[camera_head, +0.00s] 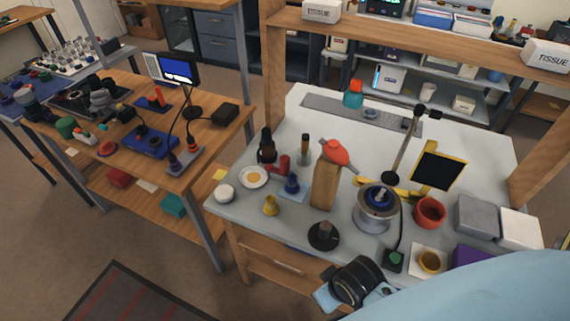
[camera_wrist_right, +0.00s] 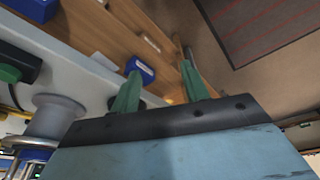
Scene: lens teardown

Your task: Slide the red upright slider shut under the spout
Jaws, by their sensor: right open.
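I cannot clearly make out a red upright slider under a spout. A small red upright piece (camera_head: 284,163) stands beside a dark bottle (camera_head: 266,146) on the light table. An orange-red body (camera_head: 335,152) tops a wooden block (camera_head: 325,184), with a grey part at its side. My right gripper shows in the right wrist view (camera_wrist_right: 160,72), with two green fingers apart and nothing between them. It is out at the table's front side, away from both red things. In the head view its fingers are hidden. My left gripper is not in view.
A silver pot-like device (camera_head: 375,212), an orange-red cup (camera_head: 430,212) and a green button box (camera_head: 393,261) stand right of the block. A black round base (camera_head: 323,236) is near the front edge. A blue bin (camera_wrist_right: 138,70) sits below the table. Floor in front is clear.

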